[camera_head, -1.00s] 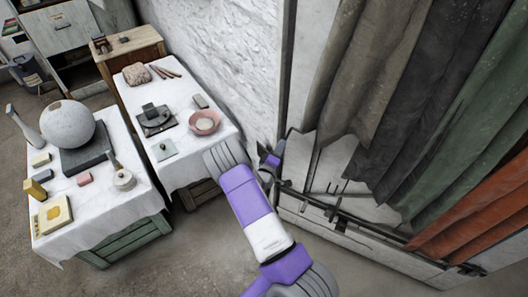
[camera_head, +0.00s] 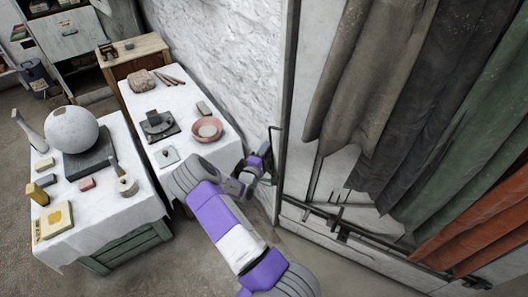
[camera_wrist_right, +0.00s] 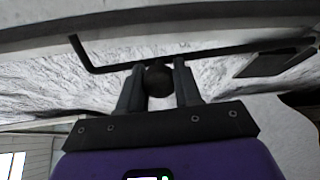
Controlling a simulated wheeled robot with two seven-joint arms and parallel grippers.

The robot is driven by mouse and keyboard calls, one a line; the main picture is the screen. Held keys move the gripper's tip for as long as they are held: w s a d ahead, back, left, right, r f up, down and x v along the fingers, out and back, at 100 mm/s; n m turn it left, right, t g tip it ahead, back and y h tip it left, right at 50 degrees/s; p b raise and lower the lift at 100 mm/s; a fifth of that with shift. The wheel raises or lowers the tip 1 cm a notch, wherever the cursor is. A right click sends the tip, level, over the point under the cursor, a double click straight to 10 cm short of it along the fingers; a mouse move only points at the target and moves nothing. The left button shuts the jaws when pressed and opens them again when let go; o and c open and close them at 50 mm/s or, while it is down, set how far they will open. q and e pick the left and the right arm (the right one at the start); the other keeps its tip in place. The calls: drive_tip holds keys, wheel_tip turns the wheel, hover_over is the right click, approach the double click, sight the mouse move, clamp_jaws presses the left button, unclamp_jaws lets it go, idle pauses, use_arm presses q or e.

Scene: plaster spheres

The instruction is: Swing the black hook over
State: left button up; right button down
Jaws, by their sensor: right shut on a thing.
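The black hook (camera_head: 271,142) is a thin dark bar with a bent end, beside the post at the edge of the white wall in the head view. In the right wrist view the hook (camera_wrist_right: 112,68) runs across the picture, its bent tip at upper left. My right gripper (camera_head: 263,170) is at the hook's lower part. Its fingers are shut on a dark round knob (camera_wrist_right: 158,80) that looks joined to the bar. The fingers partly hide the knob, and the arm's far end hides some of the hook in the head view. My left gripper is not in view.
Hanging cloths (camera_head: 400,110) in brown, grey, green and orange fill the right side. A dark rail (camera_head: 345,225) runs below them. Two white-draped tables (camera_head: 110,215) stand at left, one with a plaster sphere (camera_head: 72,129), the other with a pink bowl (camera_head: 207,129).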

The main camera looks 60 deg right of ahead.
drive_tip(key=shift+w, duration=0.2)
drive_tip(key=c, duration=0.8)
unclamp_jaws()
drive_tip(key=s+a+p, duration=0.1)
drive_tip(key=a, duration=0.6)
drive_tip(key=shift+a, duration=0.3)
drive_tip(key=shift+f, duration=0.1)
